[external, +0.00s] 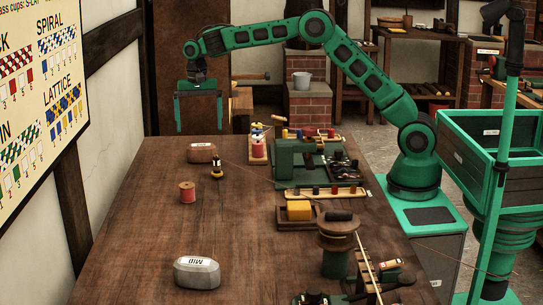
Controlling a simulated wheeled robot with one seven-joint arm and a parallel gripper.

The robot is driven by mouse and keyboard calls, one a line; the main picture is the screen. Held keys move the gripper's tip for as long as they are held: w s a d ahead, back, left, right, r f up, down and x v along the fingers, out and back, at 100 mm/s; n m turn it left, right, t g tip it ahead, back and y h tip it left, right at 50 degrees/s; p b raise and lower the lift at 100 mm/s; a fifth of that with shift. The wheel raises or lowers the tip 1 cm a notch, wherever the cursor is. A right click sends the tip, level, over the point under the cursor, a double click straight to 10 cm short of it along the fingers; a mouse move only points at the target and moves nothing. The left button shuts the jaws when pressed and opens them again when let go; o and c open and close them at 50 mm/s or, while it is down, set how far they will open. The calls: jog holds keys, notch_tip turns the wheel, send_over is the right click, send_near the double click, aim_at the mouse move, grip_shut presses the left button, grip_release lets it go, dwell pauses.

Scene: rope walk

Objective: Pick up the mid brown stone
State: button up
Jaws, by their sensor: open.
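A brown stone (200,154) with a pale label lies near the far left end of the wooden table (130,240). Its label is too small to read surely. A larger grey stone (197,273) labelled MID lies at the near left. My gripper (193,129) is open and empty, its two fingers pointing down. It hangs in the air at the far end of the table, above the brown stone in the picture. How far it is behind the stone I cannot tell.
A red spool (187,192) and a small yellow-black item (217,170) stand close to the brown stone. A green machine (297,163), a tray with a yellow block (299,210) and a wooden reel (337,240) crowd the right side. The left middle is clear.

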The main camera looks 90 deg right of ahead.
aim_at(200, 145)
jog(key=shift+w+f, duration=0.2)
jog(key=shift+f, duration=0.15)
notch_tip(200, 145, down, 5)
jog(key=shift+s+f, duration=0.2)
jog(key=shift+f, duration=1.2)
jog(key=shift+s+f, duration=0.15)
jog(key=shift+f, duration=1.2)
jog(key=shift+r, duration=0.1)
jog(key=c, duration=1.5)
